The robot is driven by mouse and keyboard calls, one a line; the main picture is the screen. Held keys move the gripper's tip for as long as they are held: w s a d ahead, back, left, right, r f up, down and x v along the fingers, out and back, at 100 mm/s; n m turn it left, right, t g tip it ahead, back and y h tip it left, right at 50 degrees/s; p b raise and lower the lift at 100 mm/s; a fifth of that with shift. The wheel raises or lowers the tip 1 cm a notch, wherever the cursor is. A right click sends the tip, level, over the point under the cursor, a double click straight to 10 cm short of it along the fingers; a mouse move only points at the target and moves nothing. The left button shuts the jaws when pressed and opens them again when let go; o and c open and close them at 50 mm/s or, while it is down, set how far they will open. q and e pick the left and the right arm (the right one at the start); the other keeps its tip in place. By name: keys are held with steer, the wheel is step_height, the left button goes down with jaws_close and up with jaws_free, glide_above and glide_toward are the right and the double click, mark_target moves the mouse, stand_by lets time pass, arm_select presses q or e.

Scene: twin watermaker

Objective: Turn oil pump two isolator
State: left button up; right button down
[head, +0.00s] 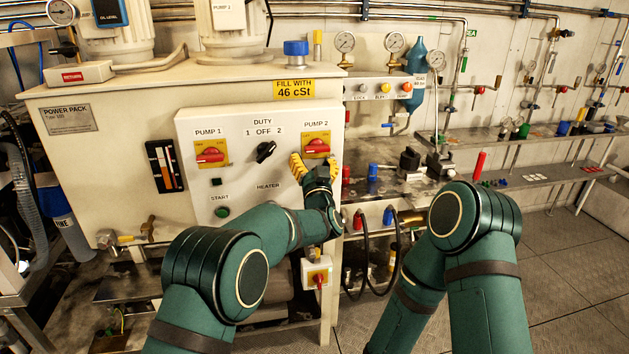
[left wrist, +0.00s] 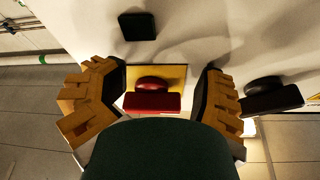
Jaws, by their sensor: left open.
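The pump 2 isolator (head: 317,146) is a red handle on a yellow plate at the right of the white control panel (head: 245,190). Its handle lies roughly level. My left gripper (head: 306,168) is open just below and in front of it, with yellow fingers towards the panel. In the left wrist view, the red handle (left wrist: 152,100) shows between the two spread fingertips (left wrist: 162,88), with gaps on both sides. How far the tips are from the panel is hard to tell. My right gripper is not in view; only my right arm shows.
The pump 1 isolator (head: 211,154), a similar red handle, is at the panel's left. The black duty knob (head: 265,152) sits between the two isolators. A green start button (head: 222,212) is lower left. A lower red-and-yellow switch box (head: 317,275) hangs below. A cluttered bench stands right.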

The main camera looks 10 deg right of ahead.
mark_target(321, 151)
arm_select(q)
steer(key=shift+t, duration=0.3)
steer(key=s, duration=0.1)
steer(key=s+d+r, duration=0.1)
steer(key=s, duration=0.1)
steer(key=s+r, duration=0.1)
steer(key=s, duration=0.1)
steer(key=shift+d+r, duration=0.15)
steer(key=shift+d, duration=0.05)
steer(key=s+a+f, duration=0.2)
steer(key=s+f, duration=0.4)
steer(key=shift+s+a, duration=0.15)
steer(key=s+a+f+n+g+h, duration=0.1)
steer(key=s+a+f+g, duration=0.3)
steer(key=a+f, duration=0.6)
steer(key=s+a+f+g, duration=0.2)
steer(key=a+f+g, duration=0.35)
steer(key=f, duration=0.85)
steer(key=s+a+f+n+g, duration=0.2)
steer(key=s+a+f+g, duration=0.2)
steer(key=s, duration=0.8)
steer(key=s+a+f+n+g+h, duration=0.1)
steer(key=s+a+f+g, duration=0.3)
steer(key=s, duration=0.9)
step_height(321, 151, down, 3)
steer(key=n+g, duration=0.1)
steer(key=g, duration=0.2)
steer(key=shift+a, duration=0.4)
